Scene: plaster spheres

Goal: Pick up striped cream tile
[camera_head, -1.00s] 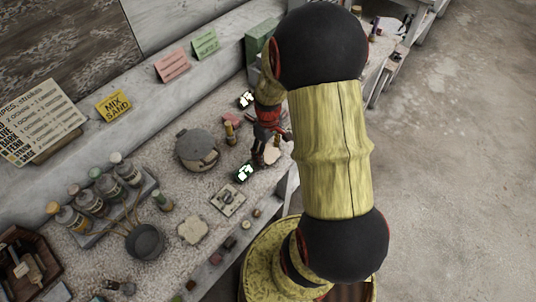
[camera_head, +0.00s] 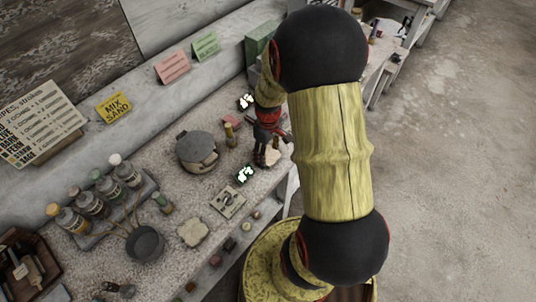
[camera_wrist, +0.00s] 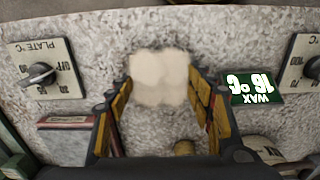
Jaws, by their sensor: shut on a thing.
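A cream tile (camera_wrist: 159,80) shows in the wrist view between the fingertips of my gripper (camera_wrist: 161,92); its surface looks plain and blurred, so I cannot make out stripes. In the head view the same pale piece (camera_head: 273,157) lies low beside my gripper (camera_head: 266,154), near the right edge of the speckled bench. My gripper is shut on the tile, one finger at each side. I cannot tell whether the tile is clear of the bench.
A lit wax display (camera_wrist: 252,87) and a plate dial (camera_wrist: 42,72) flank the gripper. A lidded grey pot (camera_head: 197,150) stands to its left. Another pale slab (camera_head: 194,232) lies nearer the front. Bottles (camera_head: 92,203) stand in a tray at left.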

